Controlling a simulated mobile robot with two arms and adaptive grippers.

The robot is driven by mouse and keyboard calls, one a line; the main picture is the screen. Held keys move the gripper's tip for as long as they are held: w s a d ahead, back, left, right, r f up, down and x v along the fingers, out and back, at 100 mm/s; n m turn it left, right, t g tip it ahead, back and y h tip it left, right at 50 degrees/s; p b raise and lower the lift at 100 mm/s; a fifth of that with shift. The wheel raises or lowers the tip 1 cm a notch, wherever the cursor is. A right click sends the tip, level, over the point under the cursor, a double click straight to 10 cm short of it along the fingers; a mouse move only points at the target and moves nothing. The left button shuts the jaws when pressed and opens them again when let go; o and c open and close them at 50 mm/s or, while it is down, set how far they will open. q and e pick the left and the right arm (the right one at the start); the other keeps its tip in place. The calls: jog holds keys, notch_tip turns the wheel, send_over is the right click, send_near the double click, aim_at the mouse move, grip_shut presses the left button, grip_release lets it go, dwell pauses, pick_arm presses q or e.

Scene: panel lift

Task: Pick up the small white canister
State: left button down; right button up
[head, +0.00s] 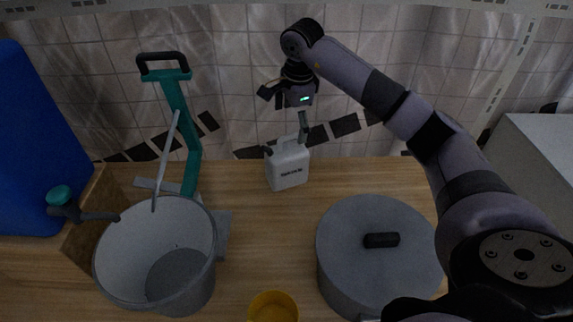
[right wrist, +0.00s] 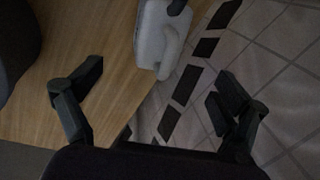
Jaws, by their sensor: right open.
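In the right wrist view, the canister (right wrist: 157,38) shows at the top centre, cut off by the frame edge, with a dark cap. The open fingers of my right gripper (right wrist: 152,92) are spread below it in that picture, with nothing between them. My left gripper is not in view.
A large grey lidded pot (head: 345,255) stands right of the canister. A grey open pot (head: 205,245) and a teal stand (head: 191,150) are left. A yellow cup (head: 273,308) is at the front. A tiled wall (head: 235,60) lies close behind.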

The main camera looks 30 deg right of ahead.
send_over(287, 150)
jog(key=s, duration=0.2)
jog(key=f, duration=0.6)
jog(key=shift+w, duration=0.25)
jog(key=shift+w+f+p, duration=0.1)
jog(key=shift+f+p, duration=0.2)
jog(key=shift+f, duration=0.25)
jog(key=f, duration=0.2)
jog(key=w+f+p, duration=0.1)
jog(key=f, duration=0.1)
jog(key=shift+w+f, duration=0.1)
jog(key=shift+f, duration=0.3)
jog(key=shift+c, duration=0.3)
jog(key=c, duration=1.3)
jog(key=shift+r, duration=0.15)
